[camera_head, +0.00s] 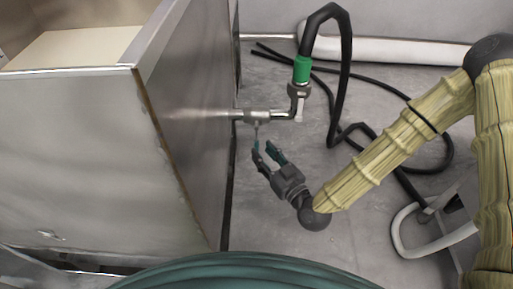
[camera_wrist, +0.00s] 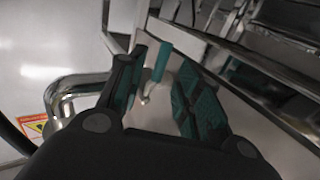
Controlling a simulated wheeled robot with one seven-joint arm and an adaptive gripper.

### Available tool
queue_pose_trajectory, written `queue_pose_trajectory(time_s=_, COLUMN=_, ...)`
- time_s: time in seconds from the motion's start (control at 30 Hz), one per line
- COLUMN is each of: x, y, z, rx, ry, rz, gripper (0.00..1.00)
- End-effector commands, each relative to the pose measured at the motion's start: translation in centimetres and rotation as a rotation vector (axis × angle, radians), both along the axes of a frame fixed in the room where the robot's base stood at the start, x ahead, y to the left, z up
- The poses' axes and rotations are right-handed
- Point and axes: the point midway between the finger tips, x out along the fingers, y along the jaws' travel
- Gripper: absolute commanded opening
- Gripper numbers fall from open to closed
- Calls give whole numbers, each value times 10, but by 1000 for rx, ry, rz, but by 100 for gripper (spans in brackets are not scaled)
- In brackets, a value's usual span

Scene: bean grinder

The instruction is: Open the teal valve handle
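The valve (camera_head: 257,116) sits on a metal pipe from the steel cabinet's side. Its handle (camera_head: 256,134) hangs down below it, thin and small in the head view. In the wrist view the teal handle (camera_wrist: 158,62) shows as a short bar between my two fingers, nearer the left one. My gripper (camera_head: 264,152) is open just below the valve, its fingers pointing up toward the handle. In the wrist view my gripper (camera_wrist: 162,78) has teal finger pads set apart, with a visible gap on the handle's right. Contact with the left finger cannot be told.
The steel cabinet (camera_head: 90,155) stands left of the valve. A large dark green round object (camera_head: 245,272) fills the bottom foreground.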

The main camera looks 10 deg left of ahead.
Motion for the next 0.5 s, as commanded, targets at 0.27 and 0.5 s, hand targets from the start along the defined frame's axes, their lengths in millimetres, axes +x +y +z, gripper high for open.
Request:
queue_pose_trajectory(time_s=0.27, x=25, y=26, z=-2, rx=-1, ry=1, rz=1, gripper=35)
queue_pose_trajectory(time_s=0.5, x=32, y=32, z=0, rx=-1, ry=1, rz=0, gripper=35)
